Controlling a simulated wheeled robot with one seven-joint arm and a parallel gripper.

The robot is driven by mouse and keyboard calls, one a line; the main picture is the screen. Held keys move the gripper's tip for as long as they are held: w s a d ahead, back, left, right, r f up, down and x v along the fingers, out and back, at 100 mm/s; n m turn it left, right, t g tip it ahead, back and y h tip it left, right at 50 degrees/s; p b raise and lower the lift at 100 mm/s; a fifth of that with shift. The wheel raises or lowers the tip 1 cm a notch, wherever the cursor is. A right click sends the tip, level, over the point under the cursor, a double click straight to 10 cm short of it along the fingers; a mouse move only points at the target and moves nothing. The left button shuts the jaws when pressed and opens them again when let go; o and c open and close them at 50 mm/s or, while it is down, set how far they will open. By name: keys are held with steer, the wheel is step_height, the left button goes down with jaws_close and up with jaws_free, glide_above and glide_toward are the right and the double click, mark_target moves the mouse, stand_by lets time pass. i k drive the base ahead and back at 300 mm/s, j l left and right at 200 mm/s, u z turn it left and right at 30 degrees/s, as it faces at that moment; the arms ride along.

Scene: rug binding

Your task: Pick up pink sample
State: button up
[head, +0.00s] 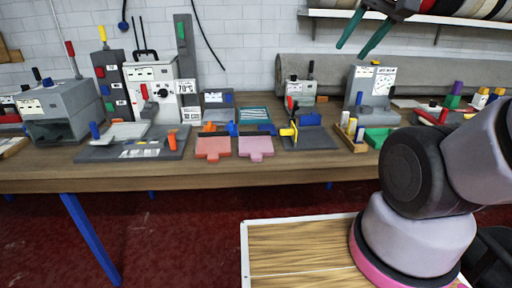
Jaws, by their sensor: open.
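The pink sample (256,147) is a small flat pink piece lying near the front edge of the workbench, with a dark strip along its back edge. A similar salmon-red sample (213,147) lies just to its left, a narrow gap apart. A blue piece stands at the back of the pink sample, and whether it touches is too small to tell. My arm shows at the right, well away from the samples.
The wooden workbench (300,172) is crowded. A grey plate with a yellow clamp (308,138) stands right of the pink sample. A teal striped piece (254,115) lies behind. A wood-topped surface (295,255) is in front.

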mark_target(255, 145)
steer(key=i+l, duration=0.25)
steer(key=l, duration=0.15)
steer(key=i+l+u, duration=0.1)
steer(key=l, duration=0.3)
steer(key=i+l, duration=0.3)
steer(key=i+l+u, duration=0.05)
steer(key=l, duration=0.05)
